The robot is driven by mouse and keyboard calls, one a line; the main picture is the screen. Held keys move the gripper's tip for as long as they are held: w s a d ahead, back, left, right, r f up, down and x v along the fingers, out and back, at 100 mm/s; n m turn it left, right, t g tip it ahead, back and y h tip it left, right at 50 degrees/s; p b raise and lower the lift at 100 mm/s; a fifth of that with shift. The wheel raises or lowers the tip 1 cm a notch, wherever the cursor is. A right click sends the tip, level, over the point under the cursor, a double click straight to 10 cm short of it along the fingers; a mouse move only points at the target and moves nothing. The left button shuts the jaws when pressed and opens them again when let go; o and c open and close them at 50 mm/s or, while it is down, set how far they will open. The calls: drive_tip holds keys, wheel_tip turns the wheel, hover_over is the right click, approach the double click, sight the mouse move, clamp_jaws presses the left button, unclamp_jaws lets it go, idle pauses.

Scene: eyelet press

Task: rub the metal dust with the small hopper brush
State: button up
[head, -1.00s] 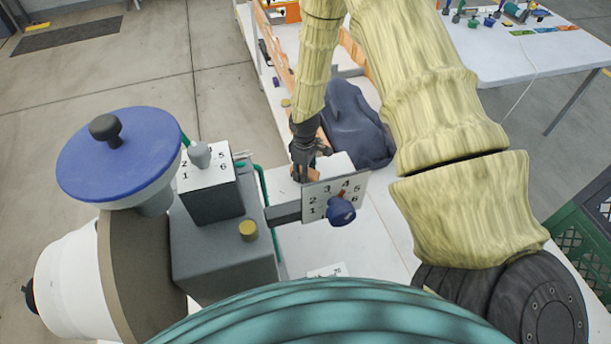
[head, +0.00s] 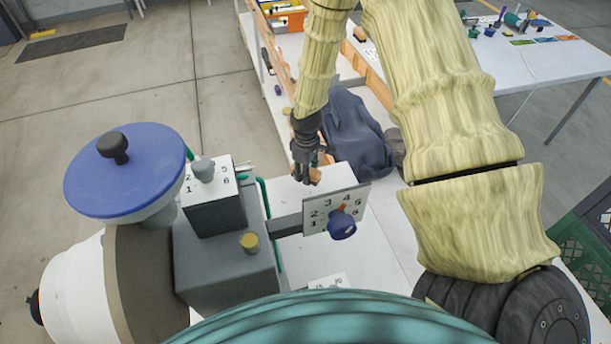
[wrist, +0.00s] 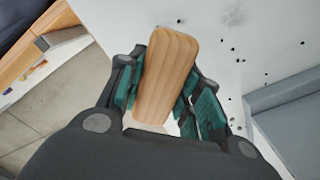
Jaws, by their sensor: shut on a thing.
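My gripper (wrist: 160,98) is shut on the wooden handle of the small hopper brush (wrist: 168,70), with a finger on either side of it. The brush's bristles are hidden in the wrist view. In the head view my gripper (head: 306,172) points down just behind the numbered dial plate, and only a little of the brush (head: 315,176) shows. Metal dust (wrist: 238,58) lies as dark specks on the white surface, right of the brush in the wrist view. The dust is not visible in the head view.
The press (head: 225,262) with its blue-lidded hopper (head: 150,175) stands at the left. A dial plate with a blue knob (head: 342,226) sticks out close in front of my gripper. A dark cloth-like heap (head: 355,140) lies behind right. White tabletop (head: 385,250) is clear at right.

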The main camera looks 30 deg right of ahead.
drive_tip(key=shift+r, duration=0.4)
drive_tip(key=shift+r, duration=1.5)
drive_tip(key=shift+s, duration=0.1)
